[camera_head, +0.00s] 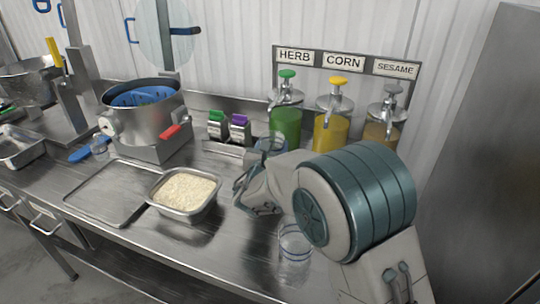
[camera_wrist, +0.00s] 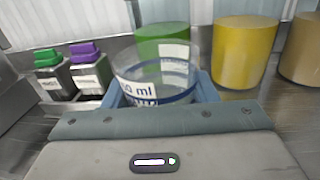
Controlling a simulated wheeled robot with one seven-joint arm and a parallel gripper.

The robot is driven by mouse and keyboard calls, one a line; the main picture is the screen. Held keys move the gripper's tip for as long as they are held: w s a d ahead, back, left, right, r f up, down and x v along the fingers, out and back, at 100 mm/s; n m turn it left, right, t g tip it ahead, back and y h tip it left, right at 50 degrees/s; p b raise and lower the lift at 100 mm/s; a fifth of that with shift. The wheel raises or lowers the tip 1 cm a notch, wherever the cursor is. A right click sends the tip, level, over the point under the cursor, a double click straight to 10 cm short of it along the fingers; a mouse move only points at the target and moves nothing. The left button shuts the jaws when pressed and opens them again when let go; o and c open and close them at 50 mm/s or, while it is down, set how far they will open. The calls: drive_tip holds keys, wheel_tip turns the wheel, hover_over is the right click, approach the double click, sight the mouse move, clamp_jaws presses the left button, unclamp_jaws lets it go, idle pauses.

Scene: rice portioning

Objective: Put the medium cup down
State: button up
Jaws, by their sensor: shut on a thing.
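The medium cup (camera_wrist: 157,75) is clear, with a blue band and "ml" print. In the wrist view it stands upright between the blue fingers of my gripper (camera_wrist: 160,95), which is shut on it. In the head view the cup (camera_head: 270,145) is partly hidden behind my arm, in front of the green herb dispenser. Most of my gripper is also hidden by my arm there. I cannot tell whether the cup's base touches the table.
Herb (camera_head: 286,122), corn (camera_head: 331,132) and sesame (camera_head: 381,136) dispensers stand behind the cup. Green- and purple-topped containers (camera_head: 228,127) stand left. A rice tray (camera_head: 184,190) and another clear cup (camera_head: 294,243) are nearer. An empty tray (camera_head: 106,191) lies left.

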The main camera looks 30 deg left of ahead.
drive_tip(key=w+a+f, duration=0.2)
drive_tip(key=w, duration=0.1)
drive_tip(key=shift+w+a+f, duration=0.1)
drive_tip(key=shift+a+f, duration=0.15)
drive_tip(key=shift+f, duration=0.05)
drive_tip(key=shift+f+p, duration=0.5)
drive_tip(key=shift+f, duration=1.4)
drive_tip(key=shift+f, duration=0.2)
drive_tip(key=o, duration=1)
drive_tip(key=shift+r, duration=0.15)
drive_tip(key=shift+r, duration=0.15)
drive_tip(key=b+v, duration=0.1)
drive_tip(key=v, duration=1.1)
drive_tip(key=shift+b, duration=0.4)
